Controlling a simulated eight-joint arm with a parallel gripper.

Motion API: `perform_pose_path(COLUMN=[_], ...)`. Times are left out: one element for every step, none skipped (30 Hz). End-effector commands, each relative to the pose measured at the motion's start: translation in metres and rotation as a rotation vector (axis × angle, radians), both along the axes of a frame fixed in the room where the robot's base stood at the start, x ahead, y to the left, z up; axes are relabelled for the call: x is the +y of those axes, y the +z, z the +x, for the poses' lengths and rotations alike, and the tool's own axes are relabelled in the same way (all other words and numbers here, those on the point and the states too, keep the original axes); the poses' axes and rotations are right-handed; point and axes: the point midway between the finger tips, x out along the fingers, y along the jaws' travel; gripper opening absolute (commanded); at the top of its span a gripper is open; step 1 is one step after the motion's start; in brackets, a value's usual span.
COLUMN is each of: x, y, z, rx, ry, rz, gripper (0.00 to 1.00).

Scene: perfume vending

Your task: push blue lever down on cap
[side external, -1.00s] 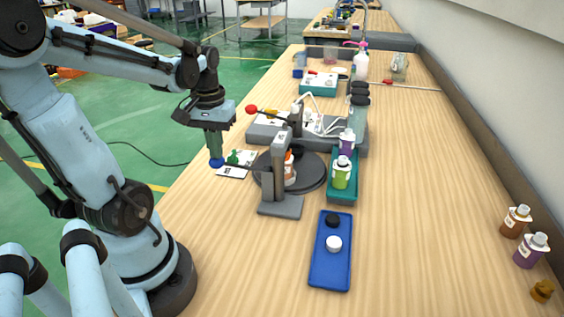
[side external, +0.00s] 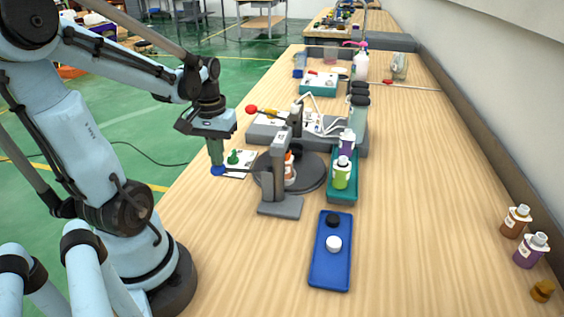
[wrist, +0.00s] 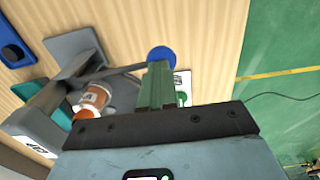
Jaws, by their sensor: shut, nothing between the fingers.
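The blue lever knob (side external: 218,171) sits at the end of a dark rod that reaches left from the grey press (side external: 279,170). My gripper (side external: 217,160) is shut and empty, pointing down, with its green fingertips right above the knob and seemingly touching it. In the wrist view the knob (wrist: 160,54) shows just beyond the tips of the green fingers (wrist: 159,70). A small bottle with an orange cap (side external: 289,168) stands at the press, partly hidden behind its column. It also shows in the wrist view (wrist: 94,98). The press hides the cap's contact from the side.
A black round plate (side external: 314,174) lies behind the press. A teal tray (side external: 343,196) holds two bottles on its right. A blue tray (side external: 326,270) with black and white caps lies in front. A red-knobbed lever (side external: 251,109) stands behind.

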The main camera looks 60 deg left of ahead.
Motion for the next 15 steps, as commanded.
perform_pose_path(x=[0.0,0.0,0.0,0.0,0.0,0.0,0.0,0.0,0.0,0.0,0.0,0.0,0.0,0.0,0.0], y=[0.0,0.0,0.001,0.002,0.003,0.006,0.008,0.01,0.013,0.015,0.018,0.021,0.023,0.025,0.028], z=[0.0,0.0,0.0,0.0,0.0,0.0,0.0,0.0,0.0,0.0,0.0,0.0,0.0,0.0,0.0], rx=[-0.001,-0.001,-0.001,-0.001,-0.001,-0.001,-0.001,-0.001,-0.001,-0.001,-0.001,-0.001,0.0,0.0,0.0], ry=[0.0,0.0,0.0,0.0,0.0,0.0,0.0,0.0,0.0,0.0,0.0,0.0,0.0,0.0,0.0], rz=[-0.001,-0.001,-0.001,-0.001,-0.001,-0.001,-0.001,-0.001,-0.001,-0.001,-0.001,-0.001,0.0,0.0,0.0], gripper=[0.0,0.0,0.0,0.0,0.0,0.0,0.0,0.0,0.0,0.0,0.0,0.0,0.0,0.0,0.0])
